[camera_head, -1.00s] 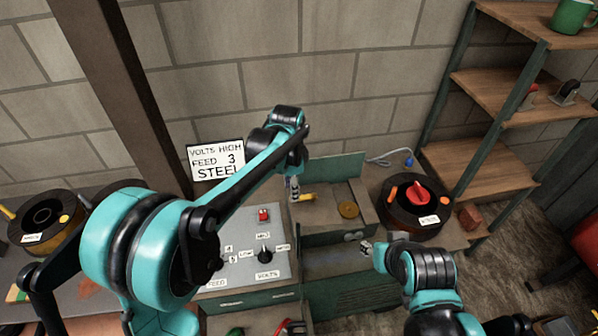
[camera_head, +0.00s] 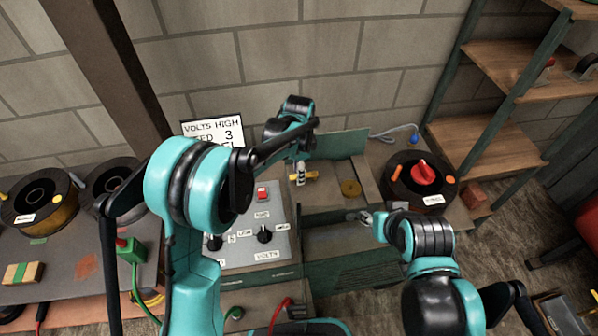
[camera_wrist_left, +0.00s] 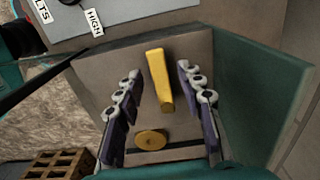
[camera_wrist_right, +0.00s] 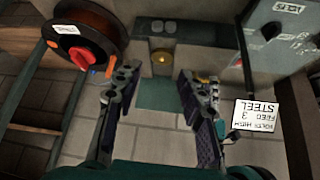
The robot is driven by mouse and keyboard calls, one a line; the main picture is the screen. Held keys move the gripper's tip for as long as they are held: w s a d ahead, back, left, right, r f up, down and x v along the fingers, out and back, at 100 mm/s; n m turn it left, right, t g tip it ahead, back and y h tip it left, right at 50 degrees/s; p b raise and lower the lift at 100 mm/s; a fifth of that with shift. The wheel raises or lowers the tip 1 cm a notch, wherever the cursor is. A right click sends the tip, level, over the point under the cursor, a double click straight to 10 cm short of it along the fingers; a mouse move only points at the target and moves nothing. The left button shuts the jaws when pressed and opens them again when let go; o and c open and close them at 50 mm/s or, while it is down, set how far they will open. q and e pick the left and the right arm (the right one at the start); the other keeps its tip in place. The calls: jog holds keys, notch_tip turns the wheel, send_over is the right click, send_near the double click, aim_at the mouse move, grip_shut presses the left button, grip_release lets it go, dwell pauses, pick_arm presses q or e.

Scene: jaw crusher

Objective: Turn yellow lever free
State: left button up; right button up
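The yellow lever (camera_wrist_left: 159,78) lies in the open tray-like compartment of the machine, with a round brass disc (camera_wrist_left: 151,140) near it. In the left wrist view the lever shows between the two fingers of my left gripper (camera_wrist_left: 161,105), which is open, with a gap on each side. In the head view the left gripper (camera_head: 299,178) is over the lever (camera_head: 312,176) and hides part of it. My right gripper (camera_wrist_right: 150,95) is open and empty. In the head view it (camera_head: 362,217) hangs in front of the compartment, apart from the lever.
A control panel (camera_head: 245,247) with knobs and a red switch is left of the compartment. A black spool (camera_head: 405,200) with a red knob stands right of it. A green lid (camera_wrist_left: 262,95) stands upright along the compartment. Wooden shelves (camera_head: 495,125) are at the right.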

pick_arm(q)
grip_shut()
